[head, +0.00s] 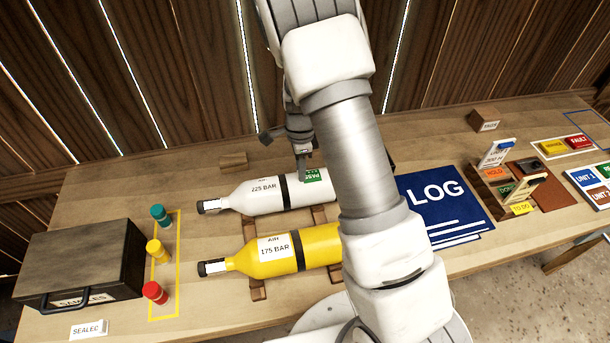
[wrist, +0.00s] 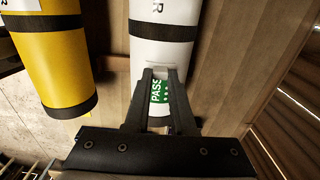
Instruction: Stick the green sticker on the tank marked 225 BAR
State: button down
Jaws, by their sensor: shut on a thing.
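The white tank marked 225 BAR (head: 247,195) lies on its side on wooden supports, its valve end to the left. It also shows in the wrist view (wrist: 162,52). The green sticker (head: 312,175), marked PASS, is at the tank's upper right part, beyond the black band. In the wrist view the green sticker (wrist: 157,92) is between my fingertips, against the white surface. My gripper (wrist: 160,80) is shut on the sticker. I cannot tell whether the sticker touches the tank. My arm hides the tank's right end in the head view.
A yellow tank marked 175 BAR (head: 275,252) lies in front of the white one. A blue LOG book (head: 445,205) is to the right. Sticker holders (head: 515,180) are at the right.

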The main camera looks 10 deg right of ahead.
jog(key=shift+r, duration=0.15)
jog(key=shift+r, duration=0.25)
jog(key=r, duration=0.3)
jog(key=shift+d+r, duration=0.2)
jog(key=shift+r, duration=0.15)
jog(key=s+d+r+b, duration=0.1)
jog(key=s+d+r, duration=0.4)
jog(key=d, duration=0.5)
jog(key=shift+s+r+b, duration=0.3)
jog(key=shift+r, duration=0.45)
jog(key=c, duration=1.3)
grip_release()
grip_shut()
jog(key=shift+w+a, duration=0.1)
jog(key=shift+a, duration=0.1)
